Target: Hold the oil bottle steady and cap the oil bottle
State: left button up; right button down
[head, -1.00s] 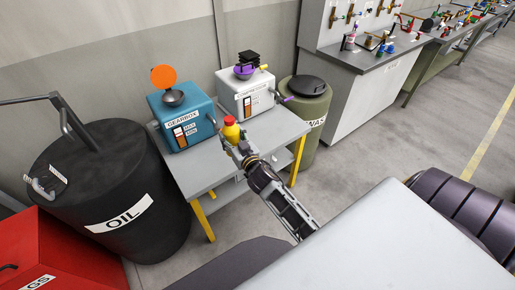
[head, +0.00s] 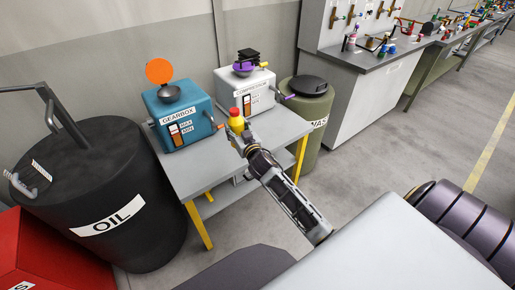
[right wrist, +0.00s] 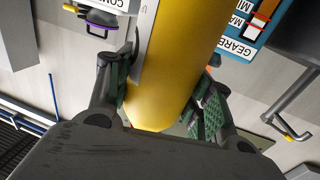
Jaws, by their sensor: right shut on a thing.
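The oil bottle (head: 237,124) is yellow with a red top (head: 234,112) and stands about upright in the head view, in front of the grey work table's machines. My right gripper (head: 240,134) is shut on its body. In the right wrist view the yellow bottle (right wrist: 165,75) fills the space between the two green-padded fingers (right wrist: 160,100). The red top is out of sight there. I cannot tell whether the red top is a separate cap or how tightly it sits. My left gripper is not in view.
A blue gearbox (head: 190,128) and a white compressor (head: 229,84) stand on the grey table (head: 205,172). A black oil drum (head: 150,215) is at the left, beside a red box (head: 60,255). A green wax barrel (head: 313,112) is right of the table. The floor at the right is open.

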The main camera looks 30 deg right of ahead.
jog(key=shift+w+d+f+b, duration=0.65)
jog(key=shift+w+d+b, duration=0.2)
jog(key=shift+b, duration=0.2)
pick_arm(q)
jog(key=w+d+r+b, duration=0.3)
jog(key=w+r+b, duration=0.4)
jog(key=b, duration=0.7)
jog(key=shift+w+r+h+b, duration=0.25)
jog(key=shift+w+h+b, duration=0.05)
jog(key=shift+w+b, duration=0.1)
pick_arm(e)
jog(key=w+d+f+m+h, duration=0.1)
jog(key=w+d+f+h, duration=0.1)
jog(key=w+d, duration=0.2)
jog(key=w+d+f+m+h, duration=0.1)
jog(key=w+d, duration=0.3)
jog(key=d, duration=0.6)
jog(key=shift+f+m+g+h, duration=0.3)
jog(key=shift+f+m+h, duration=0.1)
jog(key=shift+f, duration=0.15)
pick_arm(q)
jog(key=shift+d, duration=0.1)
pick_arm(e)
jog(key=shift+d, duration=0.1)
